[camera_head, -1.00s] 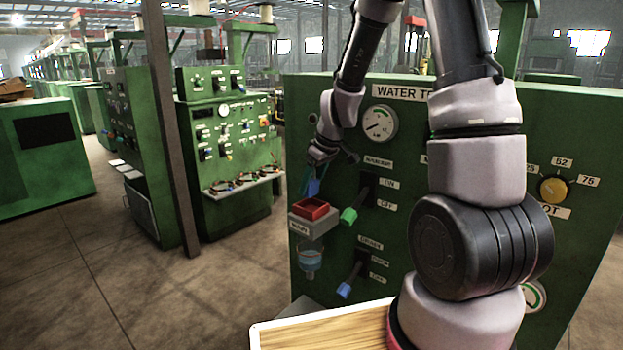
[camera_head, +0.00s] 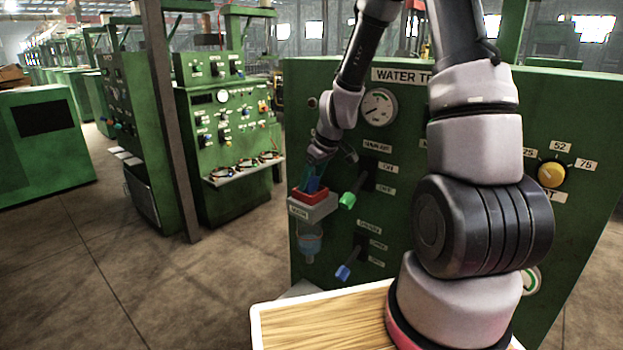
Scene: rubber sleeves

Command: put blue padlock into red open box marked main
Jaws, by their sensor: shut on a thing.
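The blue padlock (camera_head: 312,185) is in my gripper (camera_head: 313,178), low over the red open box (camera_head: 312,197). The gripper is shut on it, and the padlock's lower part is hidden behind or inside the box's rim. I cannot tell whether it touches the box floor. The red box sits on a small grey shelf with a label (camera_head: 300,211) on the front of the green panel. The label is too small to read surely.
A green-handled lever (camera_head: 348,200) sticks out just right of the box, and a blue-handled lever (camera_head: 344,272) is lower. A gauge (camera_head: 379,105) is above. The wooden-topped surface (camera_head: 320,325) is in front.

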